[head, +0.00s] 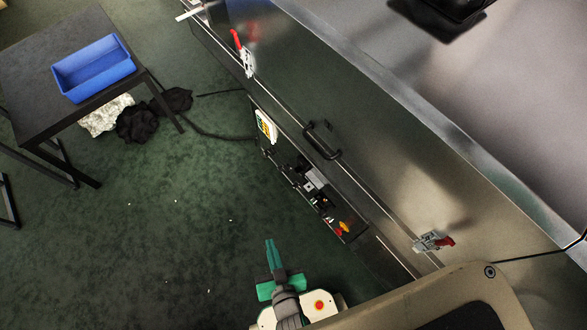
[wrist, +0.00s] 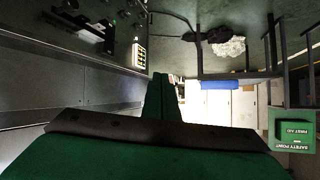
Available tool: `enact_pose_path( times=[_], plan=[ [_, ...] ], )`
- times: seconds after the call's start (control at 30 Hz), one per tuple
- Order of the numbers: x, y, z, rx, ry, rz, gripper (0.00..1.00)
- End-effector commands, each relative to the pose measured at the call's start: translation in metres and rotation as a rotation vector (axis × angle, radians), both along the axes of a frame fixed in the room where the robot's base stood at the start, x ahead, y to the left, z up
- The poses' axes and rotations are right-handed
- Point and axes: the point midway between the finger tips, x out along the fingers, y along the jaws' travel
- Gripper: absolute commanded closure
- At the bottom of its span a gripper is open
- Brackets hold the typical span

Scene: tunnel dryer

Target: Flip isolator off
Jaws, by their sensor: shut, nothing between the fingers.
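The isolator (head: 342,227) looks like a small red and yellow switch at the lower right end of the dark control panel on the dryer's side. Its exact handle position is too small to tell. My gripper (head: 270,243) is shut and empty, over the green floor, left of the isolator and apart from the panel. In the wrist view the green fingers (wrist: 161,82) are together with nothing between them. Part of the panel (wrist: 92,28) shows at the upper left there; I cannot make out the isolator in that view.
The steel dryer (head: 390,160) fills the right side, with a black handle (head: 322,140) and red-handled latches (head: 434,242) jutting out. A dark table (head: 30,85) with a blue tray (head: 93,68) stands at the upper left. The floor between is mostly clear.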

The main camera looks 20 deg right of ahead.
Motion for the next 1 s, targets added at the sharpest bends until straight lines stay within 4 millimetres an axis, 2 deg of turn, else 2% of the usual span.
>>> enact_pose_path(
  times=[0.03, 0.2, 0.4, 0.5, 0.7, 0.8, 1.0],
  plan=[
    [0.015, -0.001, -0.020, 0.011, 0.033, -0.021, 1.00],
    [0.057, -0.012, -0.079, 0.046, 0.158, -0.132, 1.00],
    [0.111, -0.031, -0.125, 0.065, 0.274, -0.310, 1.00],
    [0.139, -0.043, -0.138, 0.067, 0.313, -0.420, 1.00],
    [0.196, -0.070, -0.141, 0.062, 0.350, -0.669, 1.00],
    [0.222, -0.081, -0.132, 0.060, 0.346, -0.800, 1.00],
    [0.257, -0.097, -0.106, 0.056, 0.311, -1.011, 1.00]
  ],
)
